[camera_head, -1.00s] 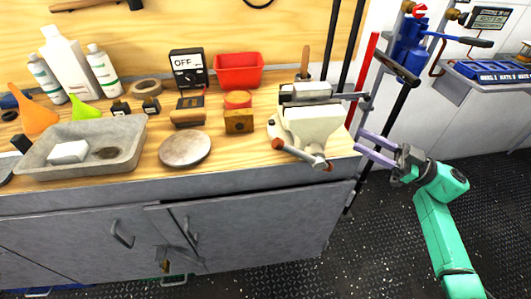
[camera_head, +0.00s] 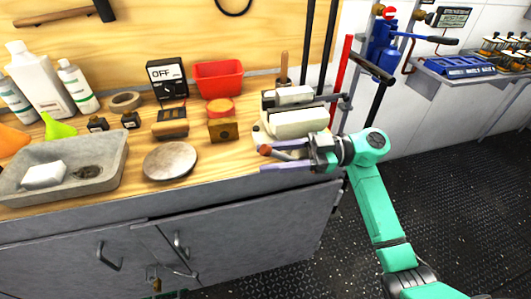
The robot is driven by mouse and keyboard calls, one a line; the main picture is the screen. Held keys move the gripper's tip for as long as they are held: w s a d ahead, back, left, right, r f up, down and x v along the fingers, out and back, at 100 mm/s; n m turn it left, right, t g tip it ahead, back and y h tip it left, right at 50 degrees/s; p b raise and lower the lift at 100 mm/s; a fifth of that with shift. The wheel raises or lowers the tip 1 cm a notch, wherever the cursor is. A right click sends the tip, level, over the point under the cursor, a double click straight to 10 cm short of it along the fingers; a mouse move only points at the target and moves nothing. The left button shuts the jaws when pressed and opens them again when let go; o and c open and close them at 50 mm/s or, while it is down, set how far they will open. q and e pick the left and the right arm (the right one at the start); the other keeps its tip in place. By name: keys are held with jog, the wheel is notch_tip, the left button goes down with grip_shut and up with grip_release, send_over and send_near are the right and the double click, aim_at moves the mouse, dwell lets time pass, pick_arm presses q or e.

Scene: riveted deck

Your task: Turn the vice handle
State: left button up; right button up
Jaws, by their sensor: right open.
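The vice (camera_head: 298,122) is a cream-white clamp at the right end of the wooden bench top. Its handle (camera_head: 285,154) is a short grey bar with a reddish-brown end knob, at the vice's front. My right gripper (camera_head: 268,154) reaches in from the right, in front of the vice, with its lavender fingers apart. The gripper hides part of the vice's front. My left gripper is not in view.
A round grey disc (camera_head: 170,161), a wooden block (camera_head: 222,130) and a red bin (camera_head: 218,77) stand left of the vice. A grey tray (camera_head: 108,172) lies further left. Cabinet doors (camera_head: 210,240) are below. Open dark floor (camera_head: 440,180) lies to the right.

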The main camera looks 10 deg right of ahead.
jog(key=shift+a, duration=0.65)
grip_shut()
dwell(0.9)
